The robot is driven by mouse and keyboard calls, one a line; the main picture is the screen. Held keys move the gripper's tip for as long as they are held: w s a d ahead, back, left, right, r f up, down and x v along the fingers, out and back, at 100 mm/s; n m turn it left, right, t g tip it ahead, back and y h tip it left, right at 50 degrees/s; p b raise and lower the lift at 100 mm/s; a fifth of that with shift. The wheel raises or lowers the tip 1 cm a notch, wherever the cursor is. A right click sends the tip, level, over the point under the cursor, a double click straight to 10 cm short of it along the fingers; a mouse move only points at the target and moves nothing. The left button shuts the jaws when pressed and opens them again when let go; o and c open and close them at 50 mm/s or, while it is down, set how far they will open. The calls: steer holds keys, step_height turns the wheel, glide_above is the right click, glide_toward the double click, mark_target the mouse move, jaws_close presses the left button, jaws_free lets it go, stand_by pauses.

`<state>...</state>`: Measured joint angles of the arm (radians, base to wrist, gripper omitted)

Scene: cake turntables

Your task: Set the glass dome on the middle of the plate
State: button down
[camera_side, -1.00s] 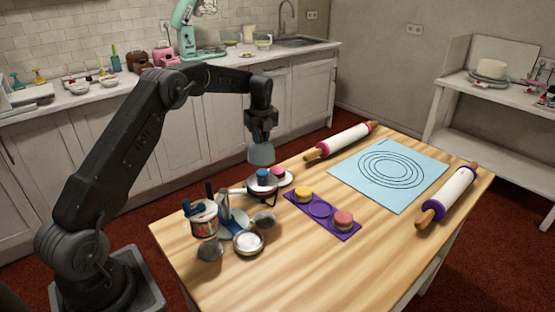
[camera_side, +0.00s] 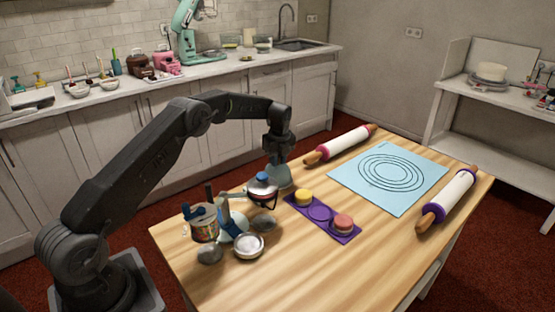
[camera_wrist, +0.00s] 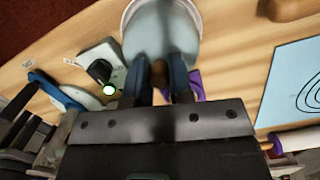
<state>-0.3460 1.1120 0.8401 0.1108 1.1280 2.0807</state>
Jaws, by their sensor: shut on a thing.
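My gripper (camera_side: 278,159) is shut on the glass dome (camera_side: 278,177), a pale blue, see-through bell. It also shows in the wrist view (camera_wrist: 160,75), with its two blue-tipped fingers at the near side of the dome (camera_wrist: 160,35).
A turntable with a blue-topped item (camera_side: 262,188) stands close left of the dome. Tins, tools and small bowls (camera_side: 248,245) crowd the left front. A purple tray (camera_side: 320,212) with yellow and pink cakes lies to the right. Rolling pins (camera_side: 340,143) and a blue mat (camera_side: 385,180) lie beyond.

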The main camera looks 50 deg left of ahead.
mark_target(279, 167)
steer(key=shift+f, duration=0.1)
steer(key=c, duration=1)
jaws_free()
step_height(279, 167, up, 12)
steer(key=d, duration=0.2)
steer(key=s+d+r+n+t, duration=0.2)
steer(key=s+d+r+n, duration=0.5)
steer(key=r, duration=0.5)
steer(key=s+d+r+n+t, duration=0.15)
steer(key=s+d+n, duration=0.35)
steer(key=s, duration=0.6)
steer(key=s+d+r+n+t, duration=0.1)
steer(key=s+d+r+n, duration=0.2)
steer(key=s+d, duration=0.5)
steer(key=s+f+n, duration=0.1)
steer(key=s+f, duration=0.1)
steer(key=s, duration=0.2)
steer(key=s+f+n+h, duration=0.1)
steer(key=s+f+n, duration=0.1)
steer(key=s, duration=0.2)
steer(key=s+d+f+n+t, duration=0.1)
steer(key=s+f+n, duration=0.1)
steer(key=s, duration=0.2)
steer(key=shift+s, duration=0.35)
